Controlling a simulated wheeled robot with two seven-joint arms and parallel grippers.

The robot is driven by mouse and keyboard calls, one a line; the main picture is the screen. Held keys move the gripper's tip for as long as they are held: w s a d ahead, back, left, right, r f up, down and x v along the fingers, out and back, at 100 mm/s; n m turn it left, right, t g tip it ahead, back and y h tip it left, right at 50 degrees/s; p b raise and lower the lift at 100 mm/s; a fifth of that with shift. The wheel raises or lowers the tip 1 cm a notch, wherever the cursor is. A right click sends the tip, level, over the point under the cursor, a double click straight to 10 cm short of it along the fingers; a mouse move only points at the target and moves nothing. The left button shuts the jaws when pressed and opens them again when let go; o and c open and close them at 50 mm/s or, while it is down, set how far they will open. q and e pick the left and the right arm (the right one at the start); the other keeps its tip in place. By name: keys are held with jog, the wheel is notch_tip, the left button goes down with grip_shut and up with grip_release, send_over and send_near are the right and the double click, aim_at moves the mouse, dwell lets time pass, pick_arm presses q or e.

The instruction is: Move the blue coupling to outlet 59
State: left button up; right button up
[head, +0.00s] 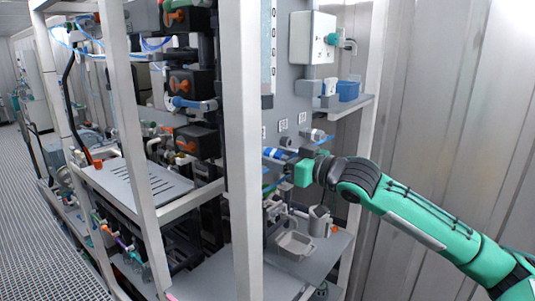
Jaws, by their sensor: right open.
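A small blue piece (273,153), likely the blue coupling, shows at the panel just right of the white front post. My right gripper (289,166) reaches in from the right and is close to it, at its right. The gripper is open; its fingertips are small and partly hidden, and I cannot tell whether they touch or surround the blue piece. Small printed labels (283,125) sit on the grey panel above several outlets; their numbers are too small to read, so I cannot tell which is outlet 59. My left gripper is not in view.
A white frame post (241,130) stands left of the gripper. A grey open tray (294,244) and a grey cup (319,221) sit below it. A blue bin (348,90) is on a shelf above. A corrugated wall (440,100) is at right.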

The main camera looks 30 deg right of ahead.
grip_shut()
jog(key=shift+f+b, duration=0.2)
jog(key=shift+b, duration=0.25)
jog(key=shift+s+d, duration=0.1)
jog(key=shift+s, duration=0.15)
jog(key=shift+b+v, duration=0.65)
jog(key=shift+v, duration=0.35)
jog(key=shift+b+v, duration=1.7)
jog(key=shift+b, duration=1.75)
jog(key=shift+r, duration=0.25)
